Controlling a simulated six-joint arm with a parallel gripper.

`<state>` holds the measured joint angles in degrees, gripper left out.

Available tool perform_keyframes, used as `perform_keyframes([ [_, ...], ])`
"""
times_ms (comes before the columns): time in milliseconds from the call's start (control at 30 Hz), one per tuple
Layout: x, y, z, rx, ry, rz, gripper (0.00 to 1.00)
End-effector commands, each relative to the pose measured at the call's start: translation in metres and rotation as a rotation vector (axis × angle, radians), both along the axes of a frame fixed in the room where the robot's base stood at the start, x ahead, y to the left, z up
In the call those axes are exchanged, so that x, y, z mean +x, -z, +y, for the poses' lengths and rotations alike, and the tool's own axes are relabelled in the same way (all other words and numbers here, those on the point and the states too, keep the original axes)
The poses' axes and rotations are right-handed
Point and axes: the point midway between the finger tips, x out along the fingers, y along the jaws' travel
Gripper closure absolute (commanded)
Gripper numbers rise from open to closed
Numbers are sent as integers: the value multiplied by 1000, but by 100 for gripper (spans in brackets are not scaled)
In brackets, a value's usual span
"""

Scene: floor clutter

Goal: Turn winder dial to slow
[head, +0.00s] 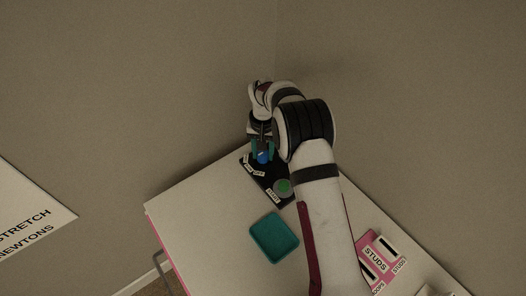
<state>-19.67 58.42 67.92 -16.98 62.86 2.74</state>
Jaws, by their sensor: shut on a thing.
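The winder is a dark panel (257,178) at the far corner of the table. It carries a blue dial (264,157) near its upper end and a green round button (284,186) near its lower end. Small white labels (249,168) lie beside the dial, too small to read surely. My gripper (263,150) points down over the panel, its teal fingers shut on the blue dial. The dial's pointer direction cannot be made out.
A teal tray (274,238) lies empty on the pale table (205,220). A pink box labelled STUDS (375,258) stands at the lower right, beside my arm. Walls rise close behind the table corner. The table's left part is clear.

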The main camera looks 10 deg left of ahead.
Motion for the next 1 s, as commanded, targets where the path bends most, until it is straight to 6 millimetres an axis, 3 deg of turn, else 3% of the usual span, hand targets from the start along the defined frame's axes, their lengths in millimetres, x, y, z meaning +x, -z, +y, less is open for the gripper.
perform_keyframes([
  [100, 1, 0, 0, 0, -2, -3, 100],
  [133, 1, 0, 0, 0, -2, -3, 53],
  [300, 1, 0, 0, 0, -2, -2, 26],
  [667, 1, -8, 0, 0, -1, -2, 26],
  [767, 1, -27, 0, 1, -2, -4, 26],
  [1000, 1, -96, 0, 1, -1, -6, 26],
])
